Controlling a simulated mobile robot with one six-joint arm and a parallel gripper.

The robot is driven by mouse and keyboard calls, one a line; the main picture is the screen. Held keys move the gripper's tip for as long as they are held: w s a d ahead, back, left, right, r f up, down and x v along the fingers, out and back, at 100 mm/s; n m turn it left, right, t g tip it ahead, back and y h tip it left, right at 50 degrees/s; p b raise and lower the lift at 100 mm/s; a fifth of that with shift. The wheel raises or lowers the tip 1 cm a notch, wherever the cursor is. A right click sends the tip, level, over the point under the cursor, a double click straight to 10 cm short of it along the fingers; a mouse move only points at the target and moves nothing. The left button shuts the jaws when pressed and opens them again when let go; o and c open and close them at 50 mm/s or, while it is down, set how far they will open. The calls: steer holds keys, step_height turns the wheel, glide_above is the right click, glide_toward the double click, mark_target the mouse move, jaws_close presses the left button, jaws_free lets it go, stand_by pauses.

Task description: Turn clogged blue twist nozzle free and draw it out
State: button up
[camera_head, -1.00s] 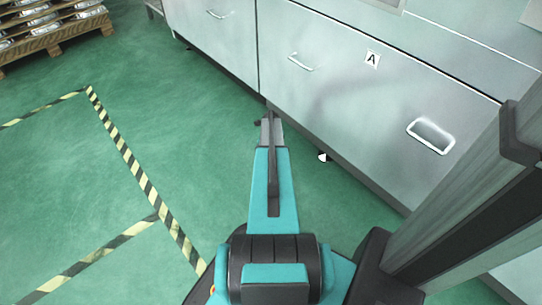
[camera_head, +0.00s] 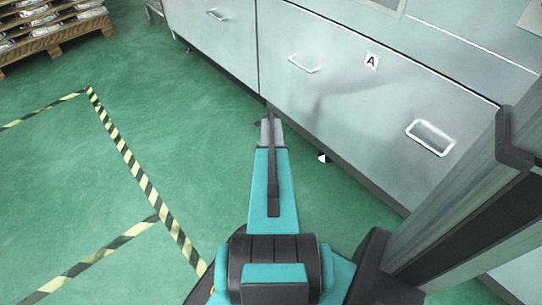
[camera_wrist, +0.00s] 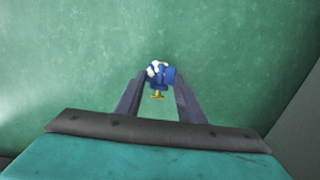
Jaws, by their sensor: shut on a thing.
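The blue twist nozzle (camera_wrist: 168,77) shows in the wrist view between the fingertips of my gripper (camera_wrist: 161,82). My gripper is shut on it. White crust or residue clings to its left and upper side, and a small brass-coloured piece sticks out below it. Only green floor shows behind the nozzle, and no socket or fitting is seen around it. In the head view the nozzle cannot be made out. There my arm reaches forward, low beside the grey cabinets.
Grey metal cabinets (camera_head: 345,125) with handles and a label A (camera_head: 372,61) stand along the right. A pallet of castings (camera_head: 50,30) is at the upper left. Black-and-yellow tape (camera_head: 133,165) marks the green floor, which is clear on the left.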

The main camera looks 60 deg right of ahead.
steer(key=o, duration=1.1)
step_height(320, 180, up, 14)
steer(key=p, duration=0.4)
steer(key=shift+f, duration=0.1)
